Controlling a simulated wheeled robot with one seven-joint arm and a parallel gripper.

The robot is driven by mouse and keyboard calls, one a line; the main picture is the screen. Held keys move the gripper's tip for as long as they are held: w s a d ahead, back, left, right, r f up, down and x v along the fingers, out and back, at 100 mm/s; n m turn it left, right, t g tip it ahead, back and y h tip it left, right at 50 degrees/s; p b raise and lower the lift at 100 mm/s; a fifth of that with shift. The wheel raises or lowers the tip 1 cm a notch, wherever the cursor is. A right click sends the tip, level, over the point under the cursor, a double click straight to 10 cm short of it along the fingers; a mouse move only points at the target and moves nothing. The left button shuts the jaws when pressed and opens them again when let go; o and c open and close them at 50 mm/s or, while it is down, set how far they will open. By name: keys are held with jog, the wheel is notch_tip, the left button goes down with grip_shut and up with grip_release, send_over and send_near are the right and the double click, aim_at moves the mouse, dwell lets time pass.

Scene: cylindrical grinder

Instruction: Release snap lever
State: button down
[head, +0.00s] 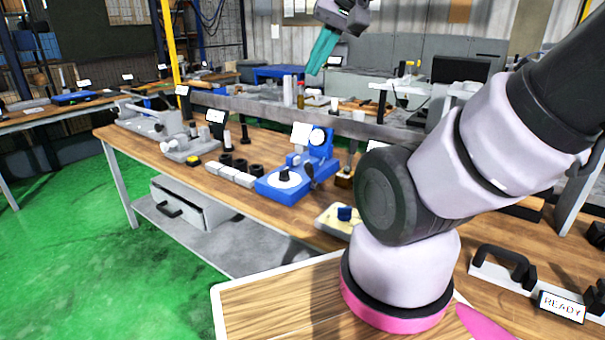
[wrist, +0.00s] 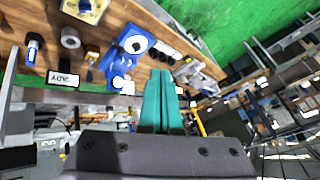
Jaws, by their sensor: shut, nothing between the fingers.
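A blue bench gauge (head: 318,152) with a round dial and a flat base stands on the wooden bench in the head view. A dark lever (head: 311,172) stands upright at its right side; it may be the snap lever. The gauge also shows in the wrist view (wrist: 128,48), left of my fingers, with the lever not clear there. My gripper (head: 312,72) has teal fingers. It is high above the bench, apart from the gauge, shut and empty. In the wrist view its fingers (wrist: 160,75) lie together.
Grey blocks and black rings (head: 240,165) stand left of the gauge. A cream tray with a blue part (head: 345,214) lies in front of it. A READY sign (head: 562,306) and a black handle (head: 505,262) are at the right. A yellow post (head: 170,45) rises behind the bench.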

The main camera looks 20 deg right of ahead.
jog(key=w+d+f+n+g+h, duration=0.2)
jog(key=w+f+n+g+h, duration=0.35)
jog(key=f, duration=0.45)
jog(key=w+d+f+n+g+h, duration=0.2)
jog(key=w+f+n+h, duration=0.2)
jog(key=w+f+n, duration=0.35)
jog(key=w+a+f+n+t+h, duration=0.2)
jog(key=w+a+f+n+t, duration=0.1)
jog(key=f+n, duration=0.5)
jog(key=w+a+f+n+t+h, duration=0.2)
jog(key=w+a+f+n+t, duration=0.2)
jog(key=f+n, duration=0.4)
notch_tip(320, 180, down, 4)
jog(key=shift+w+f+t, duration=0.1)
jog(key=shift+w+t, duration=0.45)
jog(key=shift+w, duration=0.1)
